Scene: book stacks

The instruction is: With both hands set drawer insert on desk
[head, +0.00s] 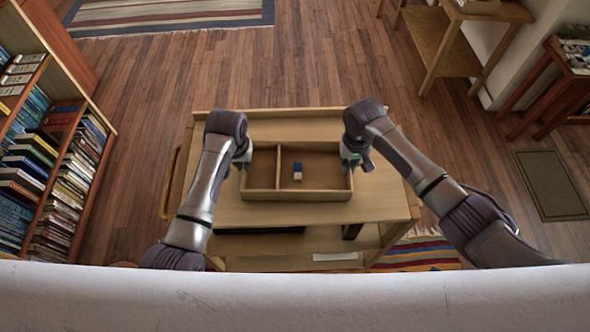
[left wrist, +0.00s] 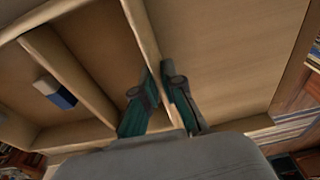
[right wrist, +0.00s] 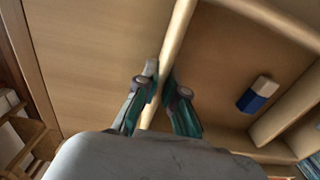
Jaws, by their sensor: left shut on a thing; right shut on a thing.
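The drawer insert (head: 297,194) is a shallow wooden tray with one divider, over the desk top (head: 290,213) in the head view. I cannot tell whether it touches the desk. My left gripper (head: 242,164) is shut on its left wall, which runs between the fingers in the left wrist view (left wrist: 160,95). My right gripper (head: 352,162) is shut on its right wall, also seen between the fingers in the right wrist view (right wrist: 160,90). A blue and white block (head: 297,171) lies in the larger right compartment.
A bookshelf (head: 60,150) stands at the left. A wooden side table (head: 450,40) and a stand with books (head: 560,85) are at the back right. Bare desk shows around the insert. Striped rugs lie behind and below the desk.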

